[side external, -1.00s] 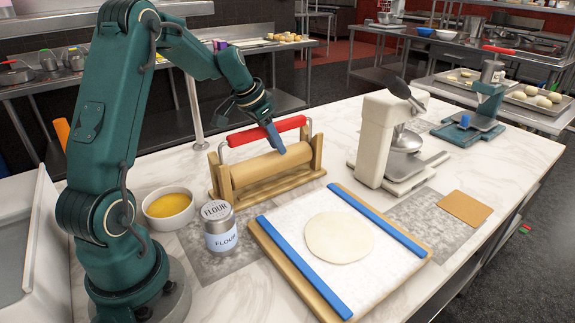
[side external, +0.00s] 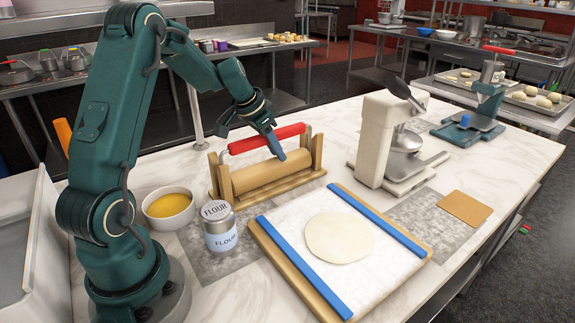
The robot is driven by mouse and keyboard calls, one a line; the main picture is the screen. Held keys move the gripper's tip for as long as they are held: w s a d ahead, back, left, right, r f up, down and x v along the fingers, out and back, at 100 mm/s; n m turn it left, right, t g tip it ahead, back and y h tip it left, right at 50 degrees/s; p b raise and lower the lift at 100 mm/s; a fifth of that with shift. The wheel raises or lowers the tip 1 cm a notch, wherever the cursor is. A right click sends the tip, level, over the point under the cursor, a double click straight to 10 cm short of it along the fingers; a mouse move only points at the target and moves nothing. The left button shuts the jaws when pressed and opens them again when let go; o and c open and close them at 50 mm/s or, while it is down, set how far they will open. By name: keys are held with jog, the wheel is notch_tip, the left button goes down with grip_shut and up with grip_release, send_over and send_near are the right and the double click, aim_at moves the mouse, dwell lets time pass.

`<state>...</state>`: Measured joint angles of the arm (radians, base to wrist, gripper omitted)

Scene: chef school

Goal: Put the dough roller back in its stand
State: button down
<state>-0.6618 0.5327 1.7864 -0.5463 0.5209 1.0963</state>
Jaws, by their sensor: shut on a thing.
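The dough roller (side external: 270,176) is a light wooden cylinder with a wire frame and a red handle (side external: 287,132). It lies level between the end posts of its wooden stand (side external: 224,187), above the stand's base. I cannot tell whether its ends bear fully on the stand. My gripper (side external: 270,143) is shut on the red handle from above, with a finger showing on the near side. The far finger is hidden.
A flour tin (side external: 220,228) and a bowl of yellow food (side external: 169,208) stand left of the stand. A board (side external: 383,284) with blue strips and flat dough (side external: 339,238) lies in front. A cream mixer (side external: 383,140) stands to the right.

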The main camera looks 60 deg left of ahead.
aim_at(275, 131)
jog(key=shift+s+d+f, duration=0.1)
jog(key=shift+d+f, duration=0.05)
jog(key=shift+f, duration=0.15)
jog(key=c, duration=0.6)
grip_release()
jog(key=shift+r, duration=0.15)
jog(key=shift+r, duration=2.5)
